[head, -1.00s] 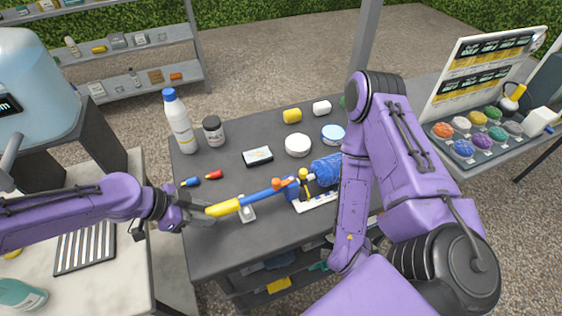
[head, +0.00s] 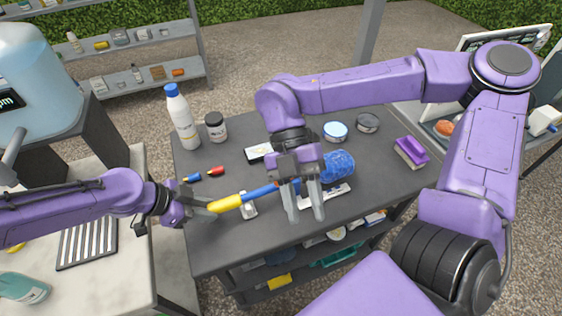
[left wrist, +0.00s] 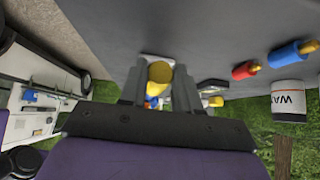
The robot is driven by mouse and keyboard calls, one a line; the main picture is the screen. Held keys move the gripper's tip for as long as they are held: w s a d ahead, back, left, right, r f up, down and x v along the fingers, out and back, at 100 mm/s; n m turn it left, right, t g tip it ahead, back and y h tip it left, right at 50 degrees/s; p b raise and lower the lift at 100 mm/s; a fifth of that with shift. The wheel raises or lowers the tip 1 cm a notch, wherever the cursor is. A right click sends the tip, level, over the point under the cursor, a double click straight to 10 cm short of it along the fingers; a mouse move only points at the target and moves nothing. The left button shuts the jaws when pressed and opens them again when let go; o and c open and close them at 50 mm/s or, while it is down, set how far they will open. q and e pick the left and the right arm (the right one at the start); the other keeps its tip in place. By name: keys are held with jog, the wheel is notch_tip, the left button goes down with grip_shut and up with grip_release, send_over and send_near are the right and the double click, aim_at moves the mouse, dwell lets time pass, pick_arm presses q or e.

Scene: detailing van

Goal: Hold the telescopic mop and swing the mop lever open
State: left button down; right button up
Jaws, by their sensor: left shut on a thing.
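The telescopic mop lies across the dark table, with a yellow grip (head: 226,203), a blue shaft (head: 262,191) and a blue mop head (head: 340,165). My left gripper (head: 208,210) is shut on the yellow grip's end. The grip's round end also shows between the fingers in the left wrist view (left wrist: 160,73). My right gripper (head: 305,216) is open, fingers pointing down, over or in front of the shaft near the mop head. It hides the mop lever and that part of the shaft; I cannot tell if it touches them.
Small red (head: 216,171) and blue (head: 192,178) items lie behind the mop. The table's front left is clear.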

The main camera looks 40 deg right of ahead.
jog(key=s+a+r+n+y, duration=0.2)
jog(key=a+r+n, duration=0.1)
jog(key=r, duration=1.4)
jog(key=w+d+f+n+t+h, duration=0.1)
jog(key=w+d+f+n+t, duration=0.1)
jog(key=w+f, duration=0.3)
jog(key=w+d+f+n+t+h, duration=0.2)
jog(key=w+f+t, duration=0.2)
jog(key=f, duration=0.3)
jog(key=w+d+f+n+t+h, duration=0.2)
jog(key=w+f+n+t, duration=0.1)
jog(key=w+f, duration=0.3)
jog(key=shift+w+d+f, duration=0.3)
jog(key=shift+f, duration=3.5)
grip_shut()
